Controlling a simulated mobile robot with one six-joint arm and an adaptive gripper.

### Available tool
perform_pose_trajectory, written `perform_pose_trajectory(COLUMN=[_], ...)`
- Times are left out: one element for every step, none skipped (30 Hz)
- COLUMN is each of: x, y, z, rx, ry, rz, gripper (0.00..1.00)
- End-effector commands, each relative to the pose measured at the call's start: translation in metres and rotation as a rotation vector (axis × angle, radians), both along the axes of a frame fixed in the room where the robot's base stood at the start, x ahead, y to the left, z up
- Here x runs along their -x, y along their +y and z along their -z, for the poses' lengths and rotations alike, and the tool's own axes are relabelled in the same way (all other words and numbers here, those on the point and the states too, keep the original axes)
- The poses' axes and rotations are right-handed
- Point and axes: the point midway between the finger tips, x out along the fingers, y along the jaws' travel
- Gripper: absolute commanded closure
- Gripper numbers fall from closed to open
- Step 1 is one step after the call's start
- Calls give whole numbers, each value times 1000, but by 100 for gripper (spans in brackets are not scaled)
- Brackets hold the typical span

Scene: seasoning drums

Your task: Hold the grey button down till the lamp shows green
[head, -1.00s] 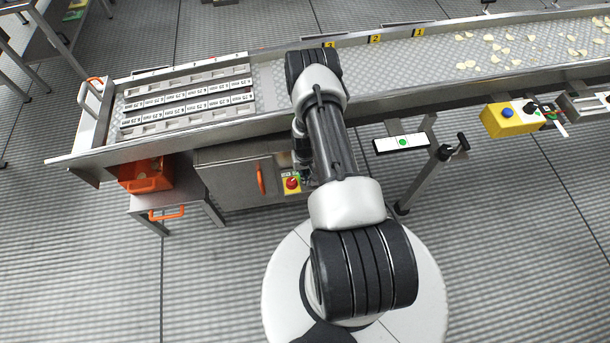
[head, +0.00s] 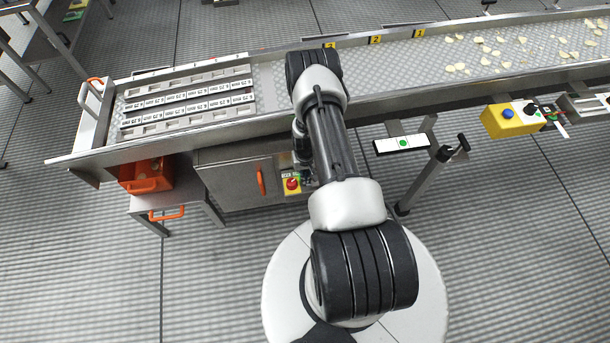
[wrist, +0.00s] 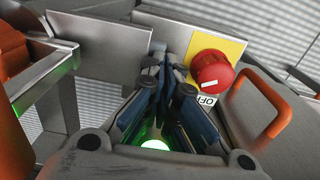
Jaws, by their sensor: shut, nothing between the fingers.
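My gripper (wrist: 165,62) is shut and empty in the wrist view, its fingertips close to the metal panel beside a yellow plate. The grey button is not distinguishable; the fingers may hide it, and I cannot tell whether they touch it. A bright green light (wrist: 155,145) shows between the finger bases in the wrist view; I cannot tell whether it is the lamp. In the head view, my arm hides the gripper's tips, beside the small control box under the conveyor.
A red knob (wrist: 211,70) on a yellow plate (wrist: 232,48) sits right of my fingertips, with an orange handle (wrist: 268,105) farther right. The conveyor (head: 220,125) runs above. An orange bin (head: 145,178) is left. A white plate with a green disc (head: 403,142) hangs right.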

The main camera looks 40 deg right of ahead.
Motion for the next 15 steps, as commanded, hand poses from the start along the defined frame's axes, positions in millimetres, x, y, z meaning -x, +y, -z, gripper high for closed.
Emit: perform_pose_trajectory(x=[9,9,9,9,9,9,9,9,9,9,9,9,9,8,7], y=[3,3,3,3,3,3,3,3,3,3,3,3,3,3,3], z=[9,9,9,9,9,8,7,6,2,-1,-5,-11,-16,-21,-29], rx=[-7,-7,-7,-7,-7,-7,-7,-7,-7,-7,-7,-7,-7,-6,-5], ry=[11,12,12,12,12,12,12,12,12,12,12,11,11,9,8], rz=[1,1,1,1,1,1,1,1,1,1,1,2,1,1,1], gripper=[100,100,100,100,100,100,100,100,100,100,100,100,100,100,100])
